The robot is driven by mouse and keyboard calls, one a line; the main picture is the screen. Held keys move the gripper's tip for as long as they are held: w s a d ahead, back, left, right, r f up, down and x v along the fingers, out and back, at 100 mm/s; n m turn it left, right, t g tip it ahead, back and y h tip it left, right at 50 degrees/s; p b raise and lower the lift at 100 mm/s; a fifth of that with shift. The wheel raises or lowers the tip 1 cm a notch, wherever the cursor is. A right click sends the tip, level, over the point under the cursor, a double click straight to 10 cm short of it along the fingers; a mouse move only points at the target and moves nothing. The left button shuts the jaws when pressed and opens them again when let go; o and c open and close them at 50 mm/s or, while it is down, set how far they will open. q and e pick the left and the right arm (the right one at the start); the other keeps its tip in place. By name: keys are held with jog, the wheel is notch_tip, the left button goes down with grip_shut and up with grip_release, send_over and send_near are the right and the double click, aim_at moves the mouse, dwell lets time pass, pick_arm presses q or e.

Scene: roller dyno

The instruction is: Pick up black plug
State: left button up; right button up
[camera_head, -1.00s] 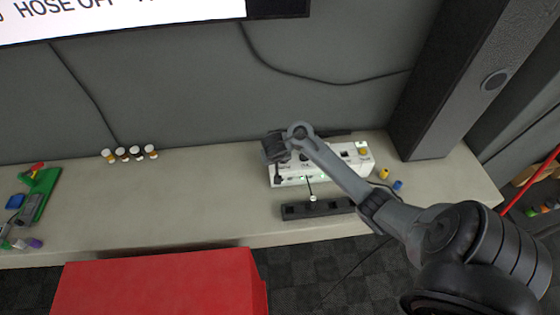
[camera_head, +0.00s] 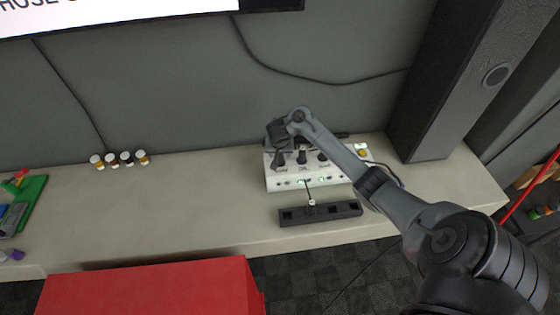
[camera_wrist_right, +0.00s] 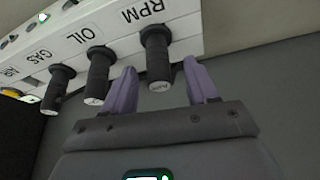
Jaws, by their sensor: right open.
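A white box (camera_head: 270,182) on the bench holds several black plugs in a row along its top. In the right wrist view the plugs stand at the labels RPM, OIL and GAS. The RPM black plug (camera_wrist_right: 157,50) lies between the two purple fingers of my right gripper (camera_wrist_right: 160,68), with a visible gap on each side. The OIL plug (camera_wrist_right: 98,75) is just outside one finger, and the GAS plug (camera_wrist_right: 58,88) is farther along. In the head view my right gripper (camera_head: 279,150) is at the left end of the box, its fingertips hard to make out. My left gripper is out of view.
A black strip with sockets (camera_head: 335,211) lies in front of the box, with a thin lead and white tip. Several small jars (camera_head: 126,159) stand left along the wall. A dark column (camera_head: 440,80) rises at right. The bench between jars and box is clear.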

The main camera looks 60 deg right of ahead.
jog(key=b+x, duration=0.1)
jog(key=x, duration=0.3)
jog(key=shift+d+f, duration=0.1)
jog(key=c, duration=0.9)
